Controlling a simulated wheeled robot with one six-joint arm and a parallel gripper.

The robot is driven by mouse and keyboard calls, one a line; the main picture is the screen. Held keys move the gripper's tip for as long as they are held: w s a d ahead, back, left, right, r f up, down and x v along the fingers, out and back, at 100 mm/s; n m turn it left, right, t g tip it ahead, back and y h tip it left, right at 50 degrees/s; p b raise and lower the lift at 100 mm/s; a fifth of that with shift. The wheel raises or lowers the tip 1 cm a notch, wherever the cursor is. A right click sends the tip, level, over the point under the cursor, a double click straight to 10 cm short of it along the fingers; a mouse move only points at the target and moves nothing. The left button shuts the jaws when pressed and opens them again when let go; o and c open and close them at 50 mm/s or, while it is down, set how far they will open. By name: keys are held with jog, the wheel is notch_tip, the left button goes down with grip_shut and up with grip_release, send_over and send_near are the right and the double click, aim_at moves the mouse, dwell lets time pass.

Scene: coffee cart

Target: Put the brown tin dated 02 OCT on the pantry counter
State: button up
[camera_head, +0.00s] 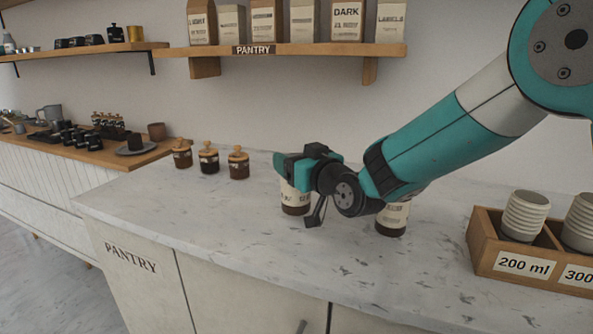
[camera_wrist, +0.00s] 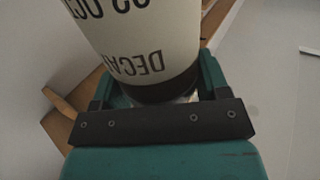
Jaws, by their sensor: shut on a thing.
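My gripper (camera_head: 300,178) is shut on a tin (camera_head: 294,209) with a cream label and a dark brown base, over the pantry counter (camera_head: 255,265). In the wrist view the held tin (camera_wrist: 150,35) fills the jaws. Its label appears upside down, with part of "DECAF" and a cut-off date ending in OCT; the day is not clearly readable. The tin looks upright and low; I cannot tell whether its base touches the counter. A second tin (camera_head: 391,219) with a cream label and brown base stands to the right, partly hidden by my arm.
Three dark jars with wooden lids (camera_head: 208,158) stand left on the counter. A wooden crate (camera_head: 518,264) with ribbed cups stands at the right, labelled 200 ml and 300. A PANTRY shelf (camera_head: 310,50) with several bags hangs above. The front middle of the counter is clear.

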jog(key=shift+f, duration=1.15)
jog(key=shift+f+b, duration=0.25)
jog(key=shift+b, duration=0.05)
jog(key=o, duration=1.4)
jog(key=shift+r, duration=0.15)
jog(key=shift+r+p, duration=0.25)
jog(key=shift+p, duration=0.2)
jog(key=s+d+f+g+h+b, duration=0.1)
jog(key=s+d+g, duration=0.4)
jog(key=s, duration=0.7)
jog(key=s+d+f+g+h+b, duration=0.2)
jog(key=s+d, duration=0.4)
jog(key=s, duration=0.6)
jog(key=s+d+f+g+h+b, duration=0.1)
jog(key=s+d+g, duration=0.5)
jog(key=s, duration=0.6)
jog(key=shift+d+f+g+h, duration=0.25)
jog(key=shift+f+g+h, duration=0.6)
jog(key=shift+h, duration=0.35)
